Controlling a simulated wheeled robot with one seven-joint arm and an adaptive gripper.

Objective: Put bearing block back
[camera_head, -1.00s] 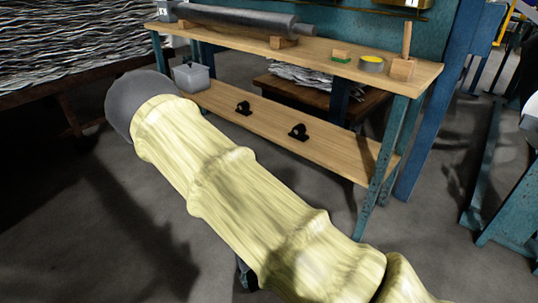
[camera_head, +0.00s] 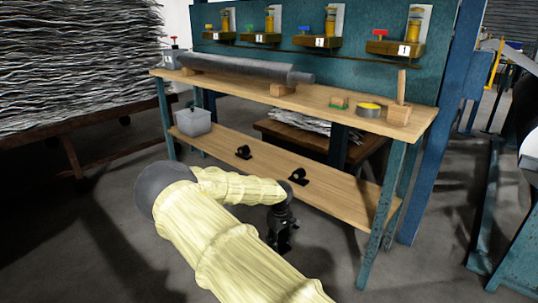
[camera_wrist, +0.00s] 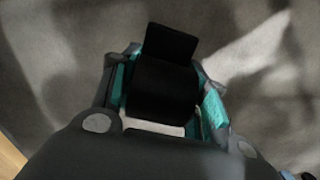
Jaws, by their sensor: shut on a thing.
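My gripper (camera_head: 281,243) hangs pointing down over the floor, in front of the bench's lower shelf and below its front edge. In the wrist view it is shut on a black bearing block (camera_wrist: 165,88), with teal finger pads on both sides of it. The block's flat plate points away from the palm. In the head view the held block is hard to tell from the dark gripper. Two other black bearing blocks stand apart on the wooden lower shelf (camera_head: 336,200), one left of the middle (camera_head: 243,152) and one farther right (camera_head: 298,176).
A grey bin (camera_head: 193,122) stands at the lower shelf's left end. A teal bench leg (camera_head: 379,225) stands at the right. Floor in front is clear.

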